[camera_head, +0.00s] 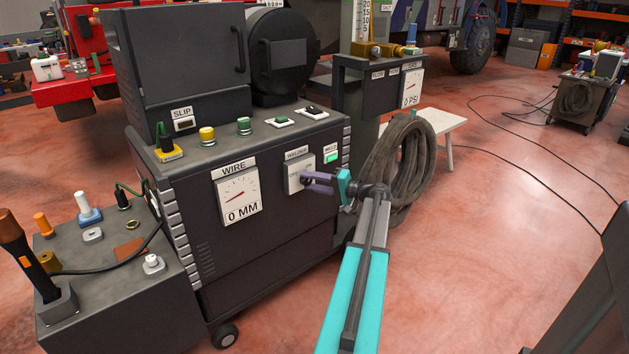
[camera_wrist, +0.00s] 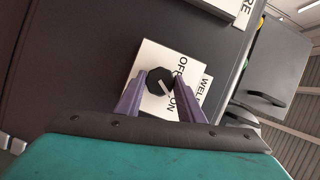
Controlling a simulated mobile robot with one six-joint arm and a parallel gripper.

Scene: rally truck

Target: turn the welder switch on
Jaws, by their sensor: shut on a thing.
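The welder switch is a black round knob (camera_wrist: 160,81) with a white pointer line, set on a white plate (camera_wrist: 148,62) marked OFF and ON. In the wrist view the pointer slants toward the lower right, on the ON side. The plate also shows on the front of the dark welder cabinet (camera_head: 270,240) in the head view (camera_head: 294,172). My gripper (camera_head: 306,180) is at the plate, with its purple fingers on either side of the knob, shut on it. In the head view the fingers mostly hide the knob.
A WIRE gauge (camera_head: 238,197) reading 0 MM is left of the switch. A green indicator (camera_head: 331,157) sits to its upper right. Coiled hose (camera_head: 400,165) hangs just right of the cabinet. Open red floor (camera_head: 480,240) lies right of my arm.

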